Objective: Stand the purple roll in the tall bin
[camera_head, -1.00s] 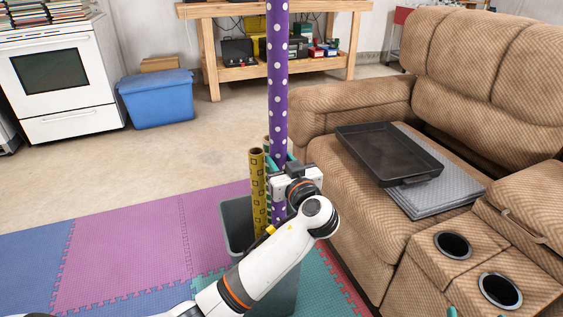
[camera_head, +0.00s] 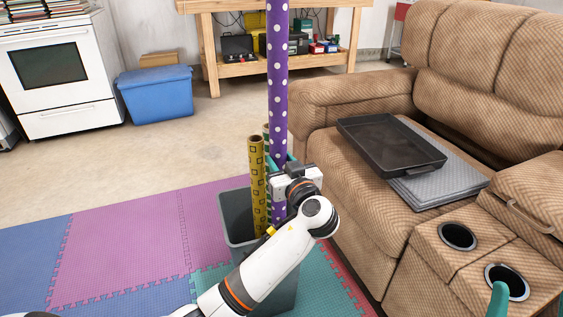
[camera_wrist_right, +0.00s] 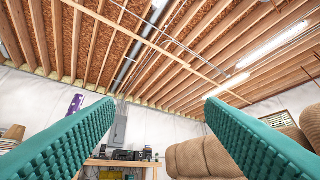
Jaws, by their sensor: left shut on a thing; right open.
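The purple roll (camera_head: 277,80) with white dots stands upright, its top cut off by the head view's upper edge. My left gripper (camera_head: 282,163) is shut around its lower part. The roll's lower end goes down into the tall grey bin (camera_head: 235,207), behind my arm; whether it touches the bottom is hidden. My right gripper is open and empty in the right wrist view (camera_wrist_right: 160,120); one teal finger shows at the head view's lower right. The purple roll also shows at the left of the wrist view (camera_wrist_right: 76,103).
A yellow patterned roll (camera_head: 257,185) leans in the bin, with a green one partly hidden behind the purple roll. The brown recliner (camera_head: 340,105) stands close on the right, holding a dark tray (camera_head: 385,148) on a grey folded thing (camera_head: 440,185). Foam mats (camera_head: 130,240) lie clear at left.

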